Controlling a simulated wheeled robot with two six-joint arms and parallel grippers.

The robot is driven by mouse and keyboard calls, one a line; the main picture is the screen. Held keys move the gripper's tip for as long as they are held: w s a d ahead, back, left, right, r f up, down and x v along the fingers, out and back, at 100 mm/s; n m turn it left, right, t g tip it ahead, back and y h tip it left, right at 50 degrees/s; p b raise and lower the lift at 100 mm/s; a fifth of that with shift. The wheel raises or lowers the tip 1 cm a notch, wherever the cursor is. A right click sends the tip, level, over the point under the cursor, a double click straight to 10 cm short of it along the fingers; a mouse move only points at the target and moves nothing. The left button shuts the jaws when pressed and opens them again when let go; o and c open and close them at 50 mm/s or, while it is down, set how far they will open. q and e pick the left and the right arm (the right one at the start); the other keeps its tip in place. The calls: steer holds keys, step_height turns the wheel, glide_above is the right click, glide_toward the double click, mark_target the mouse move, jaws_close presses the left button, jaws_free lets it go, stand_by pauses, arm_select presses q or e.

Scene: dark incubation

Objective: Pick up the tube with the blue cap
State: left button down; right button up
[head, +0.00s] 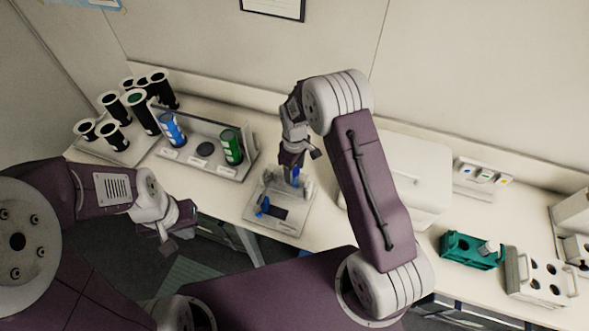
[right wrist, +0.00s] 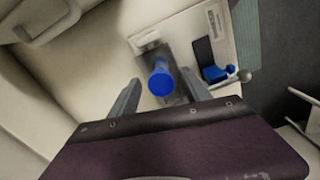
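The tube with the blue cap (right wrist: 160,84) stands on a small light grey device (right wrist: 217,22). In the right wrist view I look down on the cap. My right gripper (right wrist: 160,77) is open, with one finger on each side of the tube and gaps between fingers and cap. In the head view the blue cap (head: 294,174) shows just below my right gripper (head: 296,167), and the device (head: 296,226) lies under it. My left gripper (head: 176,226) hangs in front of the bench at the left; its finger gap is unclear.
Another small blue part (head: 263,205) sits on the device's left side. A rack (head: 235,176) with a blue and a green bottle and a group of black tubes stand at the left. A white box (head: 415,165), a teal rack (head: 470,252) and a white rack (head: 540,277) are at the right.

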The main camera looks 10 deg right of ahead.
step_height(320, 180, up, 8)
steer(key=b, duration=0.2)
steer(key=shift+r+b, duration=0.15)
steer(key=shift+b, duration=0.15)
steer(key=shift+r, duration=0.4)
stand_by(0.6)
